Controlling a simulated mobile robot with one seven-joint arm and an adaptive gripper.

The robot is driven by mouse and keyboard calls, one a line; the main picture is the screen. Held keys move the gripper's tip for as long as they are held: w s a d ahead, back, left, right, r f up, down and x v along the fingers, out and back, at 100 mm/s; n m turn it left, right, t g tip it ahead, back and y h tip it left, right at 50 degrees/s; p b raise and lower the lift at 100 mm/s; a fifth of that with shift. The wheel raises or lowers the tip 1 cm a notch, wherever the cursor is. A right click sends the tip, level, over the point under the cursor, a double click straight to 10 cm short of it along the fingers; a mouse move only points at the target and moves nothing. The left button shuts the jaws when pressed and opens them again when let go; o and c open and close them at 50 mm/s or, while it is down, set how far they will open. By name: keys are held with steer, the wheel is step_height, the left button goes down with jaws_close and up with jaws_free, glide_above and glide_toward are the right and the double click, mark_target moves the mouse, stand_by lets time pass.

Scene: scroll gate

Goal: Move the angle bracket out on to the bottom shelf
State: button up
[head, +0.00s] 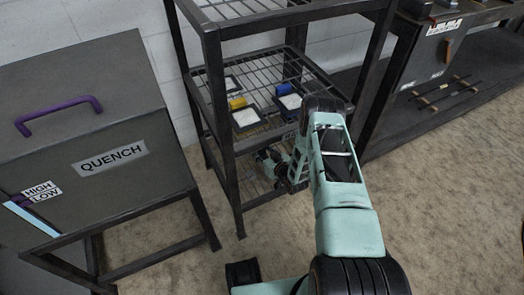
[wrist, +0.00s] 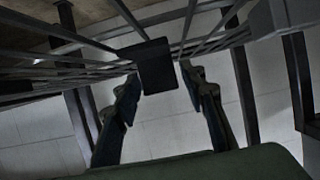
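My gripper (head: 270,160) is low at the rack, under the front of the middle shelf (head: 262,137), in the head view. In the wrist view my gripper (wrist: 158,78) has its two fingers spread apart, so it looks open. A dark square-faced piece (wrist: 150,66) shows between and beyond the fingertips, below the shelf wires. I cannot tell whether it is the angle bracket or part of the rack, or whether the fingers touch it. I cannot make out the angle bracket for sure in either view. The bottom shelf (head: 250,187) shows partly, behind my arm.
Dark rack posts (head: 222,125) stand close to my arm. A grey quench tank (head: 90,110) stands left, a dark bench (head: 420,85) right. Open floor lies in front.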

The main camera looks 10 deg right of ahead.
steer(key=shift+o, duration=0.3)
steer(key=shift+r, duration=0.1)
steer(key=shift+s+r, duration=0.1)
steer(key=shift+r, duration=0.1)
steer(key=p+v, duration=0.4)
steer(key=v, duration=0.7)
steer(key=shift+s+d, duration=0.1)
steer(key=shift+s, duration=0.25)
